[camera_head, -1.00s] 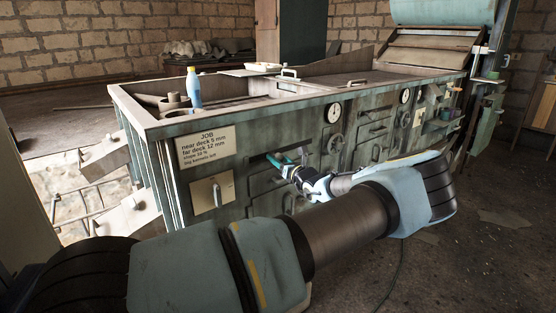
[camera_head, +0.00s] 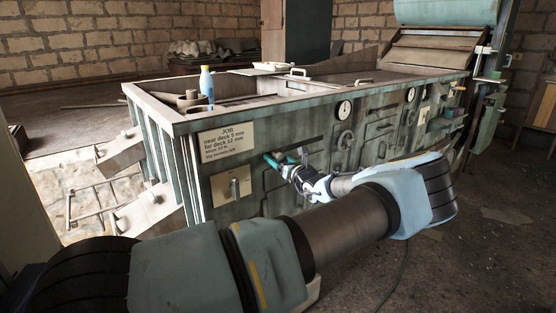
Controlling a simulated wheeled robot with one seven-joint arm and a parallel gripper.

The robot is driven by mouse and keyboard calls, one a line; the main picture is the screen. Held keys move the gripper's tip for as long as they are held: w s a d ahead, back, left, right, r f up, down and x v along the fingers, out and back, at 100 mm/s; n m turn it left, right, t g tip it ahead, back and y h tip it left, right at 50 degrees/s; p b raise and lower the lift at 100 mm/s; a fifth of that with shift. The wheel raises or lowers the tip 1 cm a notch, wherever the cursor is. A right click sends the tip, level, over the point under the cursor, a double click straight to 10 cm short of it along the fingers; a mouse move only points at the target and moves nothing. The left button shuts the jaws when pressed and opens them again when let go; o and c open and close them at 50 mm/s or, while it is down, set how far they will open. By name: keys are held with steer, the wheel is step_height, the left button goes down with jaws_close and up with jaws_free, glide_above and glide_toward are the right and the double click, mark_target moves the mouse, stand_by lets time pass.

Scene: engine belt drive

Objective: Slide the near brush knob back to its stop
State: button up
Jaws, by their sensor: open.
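The machine (camera_head: 238,212) is a long worn green-grey metal box. My gripper (camera_head: 286,158) is at its front panel, to the right of the job sign, with teal fingers apart at a dark opening in the panel. I cannot make out the near brush knob; it is too small here or hidden by my gripper and wrist. I cannot tell whether the fingers touch anything.
The job sign (camera_head: 227,140) is above a pale plate with a handle (camera_head: 234,188). A blue bottle (camera_head: 207,86) stands on the machine. Floor (camera_head: 450,265) is open at right.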

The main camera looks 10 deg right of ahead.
steer(key=shift+s+d, duration=0.2)
steer(key=shift+s, duration=0.05)
steer(key=b+v, duration=0.3)
steer(key=v, duration=0.7)
steer(key=shift+s, duration=0.15)
